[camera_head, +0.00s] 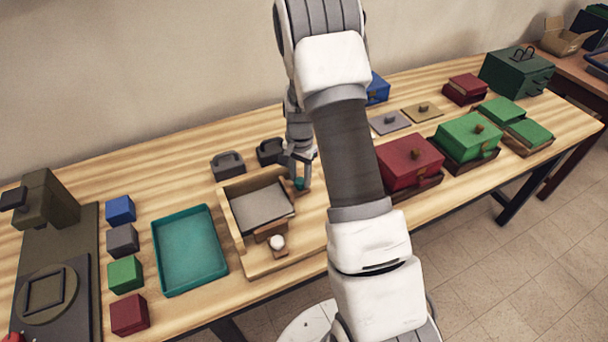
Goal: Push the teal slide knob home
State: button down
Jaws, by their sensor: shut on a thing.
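The teal slide knob (299,184) shows as a small teal piece at the far right edge of the open wooden box (239,247). My gripper (300,174) points down at that edge, with its fingers around the knob and shut on it. The fingertips are small in view and my arm covers the area just to the right. A grey slab (262,207) lies inside the wooden box. A white round knob (277,242) sits on a brown block at the box's near side.
A teal tray (188,250) and several coloured cubes (121,210) lie to the left. Dark handled weights (228,166) stand behind the box. Red (408,162) and green (468,136) boxes stand right of my arm. Bare table lies behind the tray.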

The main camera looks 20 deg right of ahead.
aim_at(300, 180)
jog(key=shift+c, duration=2.2)
grip_release()
jog(key=shift+r, duration=0.1)
notch_tip(300, 180, up, 17)
jog(key=shift+r, duration=0.15)
jog(key=s+a+r+n+t, duration=0.3)
jog(key=s+a+r+n, duration=0.25)
jog(key=s+r, duration=0.6)
jog(key=s+a+r+n+t, duration=0.1)
jog(key=s+a+n, duration=0.1)
jog(key=s, duration=0.5)
jog(key=s+a+r+n+t, duration=0.1)
jog(key=s+a+n, duration=0.1)
jog(key=s, duration=0.4)
jog(key=shift+s+a+r+n+t, duration=0.3)
jog(key=shift+s+r+n, duration=0.1)
jog(key=shift+n, duration=0.25)
